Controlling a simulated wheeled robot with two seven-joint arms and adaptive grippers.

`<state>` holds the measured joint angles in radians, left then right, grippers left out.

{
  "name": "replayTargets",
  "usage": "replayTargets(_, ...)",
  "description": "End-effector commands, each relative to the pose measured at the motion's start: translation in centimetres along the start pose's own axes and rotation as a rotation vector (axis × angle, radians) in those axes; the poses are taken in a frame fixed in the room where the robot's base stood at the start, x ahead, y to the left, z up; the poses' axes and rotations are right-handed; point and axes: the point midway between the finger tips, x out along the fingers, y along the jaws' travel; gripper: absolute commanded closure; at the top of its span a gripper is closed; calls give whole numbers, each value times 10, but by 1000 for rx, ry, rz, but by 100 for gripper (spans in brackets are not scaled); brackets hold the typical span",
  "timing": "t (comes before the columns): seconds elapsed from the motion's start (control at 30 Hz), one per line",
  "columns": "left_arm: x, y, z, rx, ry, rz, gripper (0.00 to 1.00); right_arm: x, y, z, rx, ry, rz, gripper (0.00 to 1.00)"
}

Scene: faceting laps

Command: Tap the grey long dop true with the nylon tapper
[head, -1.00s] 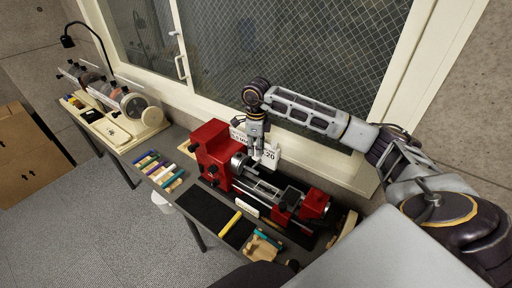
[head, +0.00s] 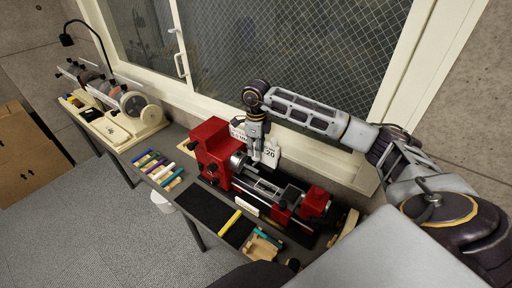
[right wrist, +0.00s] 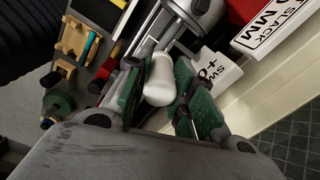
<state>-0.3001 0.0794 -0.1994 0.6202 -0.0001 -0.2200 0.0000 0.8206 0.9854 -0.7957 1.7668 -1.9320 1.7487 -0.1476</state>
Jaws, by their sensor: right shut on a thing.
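My right gripper (head: 256,150) is over the headstock end of the red lathe (head: 213,146), close to its grey chuck (head: 238,164). It is shut on a white, rounded piece, which I take for the nylon tapper (right wrist: 158,82); it shows between the green-padded fingers in the right wrist view. The chuck's grey metal shows just beyond the tapper there (right wrist: 196,8). I cannot clearly pick out the grey long dop; the gripper and tapper hide part of the chuck's front. I cannot tell whether the tapper touches anything. My left gripper is not in view.
White printed cards (head: 270,153) stand behind the chuck, against the window side. A black mat (head: 205,209) with a yellow stick (head: 230,223) lies in front of the lathe. A small wooden rack (head: 256,246) is to its right. Several coloured sticks (head: 160,170) lie left.

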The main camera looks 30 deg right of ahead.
Motion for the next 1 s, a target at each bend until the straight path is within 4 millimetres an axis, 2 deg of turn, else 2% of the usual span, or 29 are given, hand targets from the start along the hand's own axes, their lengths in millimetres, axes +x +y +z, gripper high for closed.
replayTargets(0.1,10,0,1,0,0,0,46,12,0,0,0,1,0,100)
replayTargets(0.4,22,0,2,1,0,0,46,30,0,0,0,0,0,100)
replayTargets(1.0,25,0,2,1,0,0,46,35,0,0,0,0,-1,100)
